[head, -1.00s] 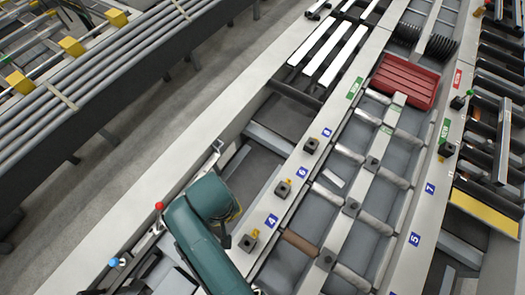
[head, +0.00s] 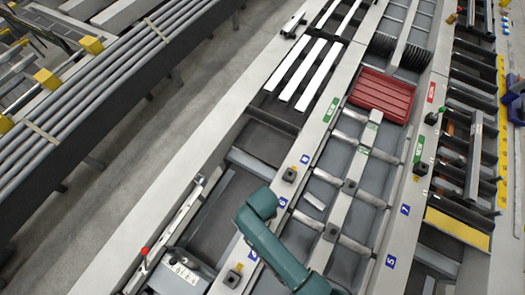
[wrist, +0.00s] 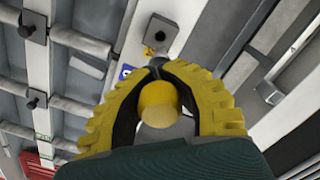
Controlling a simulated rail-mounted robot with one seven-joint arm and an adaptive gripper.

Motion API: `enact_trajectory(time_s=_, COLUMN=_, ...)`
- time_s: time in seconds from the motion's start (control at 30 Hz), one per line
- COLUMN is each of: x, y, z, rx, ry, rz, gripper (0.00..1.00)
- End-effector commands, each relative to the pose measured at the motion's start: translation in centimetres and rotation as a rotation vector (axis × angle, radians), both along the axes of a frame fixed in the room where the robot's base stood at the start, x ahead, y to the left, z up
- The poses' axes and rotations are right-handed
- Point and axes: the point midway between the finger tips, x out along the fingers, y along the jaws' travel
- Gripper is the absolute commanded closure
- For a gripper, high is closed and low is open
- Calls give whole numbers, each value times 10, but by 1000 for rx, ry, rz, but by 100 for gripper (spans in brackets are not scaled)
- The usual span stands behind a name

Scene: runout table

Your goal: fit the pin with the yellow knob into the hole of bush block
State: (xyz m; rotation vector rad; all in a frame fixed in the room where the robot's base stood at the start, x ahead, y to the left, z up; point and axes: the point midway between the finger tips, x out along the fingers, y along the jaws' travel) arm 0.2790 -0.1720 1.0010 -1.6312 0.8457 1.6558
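In the wrist view my gripper (wrist: 158,66) has its yellow ribbed fingers curved around the pin with the yellow knob (wrist: 158,103), their tips close together. In the head view my arm hides the gripper and pin. Bush blocks show on the pale rail, one near label 8 (head: 290,174) and one near label 4 (head: 233,278); the place by label 6 is partly covered by my arm.
A red tray (head: 382,97) lies farther up the table. A red-knobbed pin (head: 145,252) stands at the lower left and a green-knobbed one (head: 431,118) at the right. Grey rollers and several small dark blocks lie across the middle lane. The left rail (head: 190,150) is mostly clear.

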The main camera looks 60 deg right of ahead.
Motion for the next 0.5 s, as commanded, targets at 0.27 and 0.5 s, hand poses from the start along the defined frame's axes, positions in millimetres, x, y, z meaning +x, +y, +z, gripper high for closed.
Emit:
enact_trajectory(time_s=0.27, x=0, y=1, z=1, rx=-2, ry=1, rz=4, gripper=100)
enact_trajectory(time_s=0.5, x=0, y=1, z=-17, rx=-5, ry=-1, rz=4, gripper=100)
